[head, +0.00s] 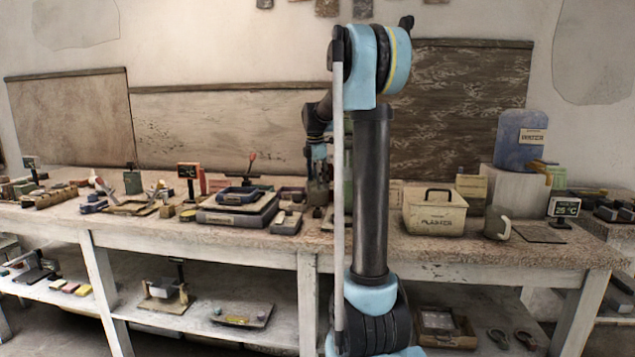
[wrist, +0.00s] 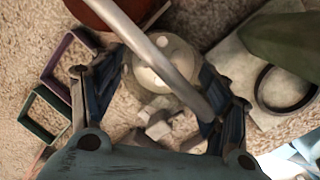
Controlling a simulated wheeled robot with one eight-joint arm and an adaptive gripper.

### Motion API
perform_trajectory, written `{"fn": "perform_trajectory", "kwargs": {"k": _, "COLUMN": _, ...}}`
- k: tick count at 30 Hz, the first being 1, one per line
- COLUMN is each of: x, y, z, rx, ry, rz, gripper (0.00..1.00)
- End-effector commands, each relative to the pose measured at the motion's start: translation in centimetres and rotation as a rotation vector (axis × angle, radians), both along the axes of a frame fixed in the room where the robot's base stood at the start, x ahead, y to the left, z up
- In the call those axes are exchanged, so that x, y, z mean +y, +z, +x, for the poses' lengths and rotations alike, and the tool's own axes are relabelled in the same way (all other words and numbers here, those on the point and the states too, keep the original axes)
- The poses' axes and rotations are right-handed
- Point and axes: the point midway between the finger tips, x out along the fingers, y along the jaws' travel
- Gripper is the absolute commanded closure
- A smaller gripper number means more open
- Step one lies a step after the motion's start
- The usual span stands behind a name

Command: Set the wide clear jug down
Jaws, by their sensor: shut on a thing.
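The wide clear jug (wrist: 176,52) shows in the wrist view as a round, see-through form between the two blue-grey fingers. My gripper (wrist: 160,80) is shut on it. In the head view my gripper (head: 318,178) is low over the middle of the workbench (head: 440,246), partly behind my arm. I cannot make out the jug there.
In the wrist view, a purple-edged frame (wrist: 69,62) and a green-edged frame (wrist: 42,112) lie left, a dark green object (wrist: 285,42) and a black ring (wrist: 284,101) right. In the head view, a plaster tub (head: 435,217) and blue water container (head: 519,140) stand right, stacked trays (head: 237,215) left.

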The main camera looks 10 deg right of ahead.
Motion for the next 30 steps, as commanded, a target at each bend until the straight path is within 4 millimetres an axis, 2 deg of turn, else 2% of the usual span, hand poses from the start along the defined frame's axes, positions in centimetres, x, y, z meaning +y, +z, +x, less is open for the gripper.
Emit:
{"fn": "perform_trajectory", "kwargs": {"k": 17, "x": 0.0, "y": -0.86, "z": 0.02, "rx": 0.0, "ry": 0.0, "rz": 0.0, "gripper": 0.92}}
{"fn": "perform_trajectory", "kwargs": {"k": 18, "x": 0.0, "y": -0.87, "z": 0.01, "rx": 0.0, "ry": 0.0, "rz": 0.0, "gripper": 0.26}}
{"fn": "perform_trajectory", "kwargs": {"k": 20, "x": 0.0, "y": -0.86, "z": 0.01, "rx": 0.0, "ry": 0.0, "rz": 0.0, "gripper": 0.13}}
{"fn": "perform_trajectory", "kwargs": {"k": 21, "x": 0.0, "y": -0.86, "z": 0.01, "rx": 0.0, "ry": 0.0, "rz": 0.0, "gripper": 0.07}}
{"fn": "perform_trajectory", "kwargs": {"k": 30, "x": -0.01, "y": -0.87, "z": 0.0, "rx": 0.0, "ry": 0.0, "rz": 0.0, "gripper": 0.07}}
